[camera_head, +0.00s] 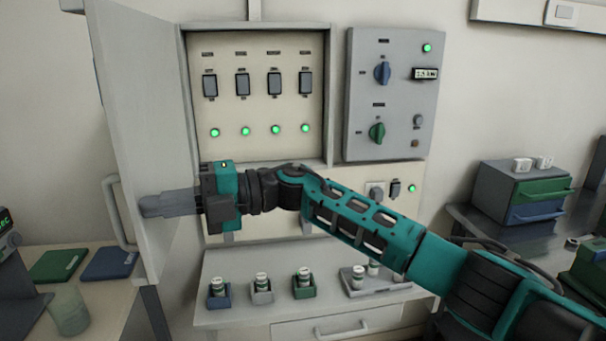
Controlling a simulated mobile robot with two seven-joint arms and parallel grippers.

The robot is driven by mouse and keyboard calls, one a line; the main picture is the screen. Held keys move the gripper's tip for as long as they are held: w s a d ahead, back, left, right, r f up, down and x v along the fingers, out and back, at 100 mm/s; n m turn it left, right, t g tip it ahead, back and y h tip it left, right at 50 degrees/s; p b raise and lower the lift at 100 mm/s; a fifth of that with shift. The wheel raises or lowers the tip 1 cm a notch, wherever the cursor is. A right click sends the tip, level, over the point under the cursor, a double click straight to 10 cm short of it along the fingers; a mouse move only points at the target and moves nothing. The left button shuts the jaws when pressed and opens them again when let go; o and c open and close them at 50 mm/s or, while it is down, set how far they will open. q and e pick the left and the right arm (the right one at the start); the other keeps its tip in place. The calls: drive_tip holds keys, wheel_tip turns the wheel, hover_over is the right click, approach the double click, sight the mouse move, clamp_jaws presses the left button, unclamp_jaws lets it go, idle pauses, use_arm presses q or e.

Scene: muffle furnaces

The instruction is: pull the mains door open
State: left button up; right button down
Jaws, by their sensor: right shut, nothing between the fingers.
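The mains door (145,100) is the tall grey door at the left of the wall cabinet (325,90). It stands swung open to the left, and the inside of the cabinet shows. Its pale bar handle (113,205) is at the door's left edge. My right gripper (146,206) reaches in from the right, across the front of the cabinet. It is shut and empty, and its fingertips overlap the door near the handle. I cannot tell whether they touch the door. My left gripper is not in view.
Inside the cabinet are several dark switches (242,84) and lit green lamps. A grey panel with knobs (395,95) is on the right. Below, a shelf (240,314) holds small jars in coloured trays. A glass beaker (68,312) stands lower left, and drawers (520,190) stand right.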

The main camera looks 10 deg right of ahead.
drive_tip(key=shift+s+a, duration=0.15)
drive_tip(key=shift+a, duration=1)
drive_tip(key=shift+s+a, duration=0.1)
drive_tip(key=shift+a, duration=1.05)
drive_tip(key=shift+d, duration=0.1)
